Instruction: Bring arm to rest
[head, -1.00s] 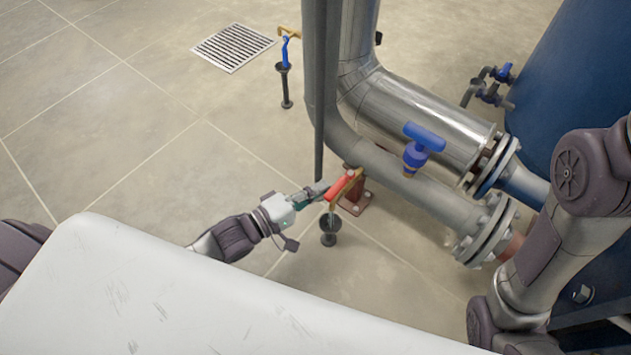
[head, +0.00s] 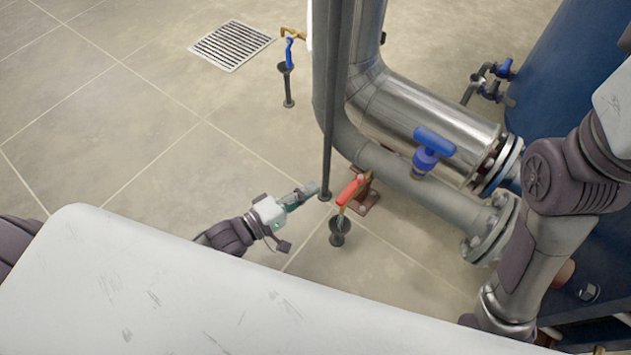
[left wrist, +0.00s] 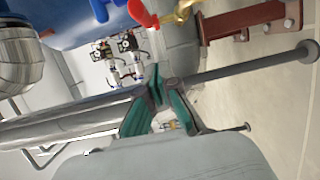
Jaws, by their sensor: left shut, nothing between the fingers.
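My left gripper (head: 303,196) is shut and empty in the head view, low over the floor. It is to the left of the red-handled valve (head: 350,191), with a visible gap between them. In the left wrist view, the green-sided fingers of my left gripper (left wrist: 165,100) show in the middle, and the red handle (left wrist: 143,13) is at the top. My right arm (head: 550,220) comes down at the right of the head view; its gripper is not visible.
A thin dark post (head: 328,150) stands right by the left gripper. Grey pipes (head: 400,175) with a blue-handled valve (head: 432,142) run behind the red valve. A black drain funnel (head: 338,236) stands below it. Open floor (head: 120,130) with a drain grate (head: 231,45) lies left.

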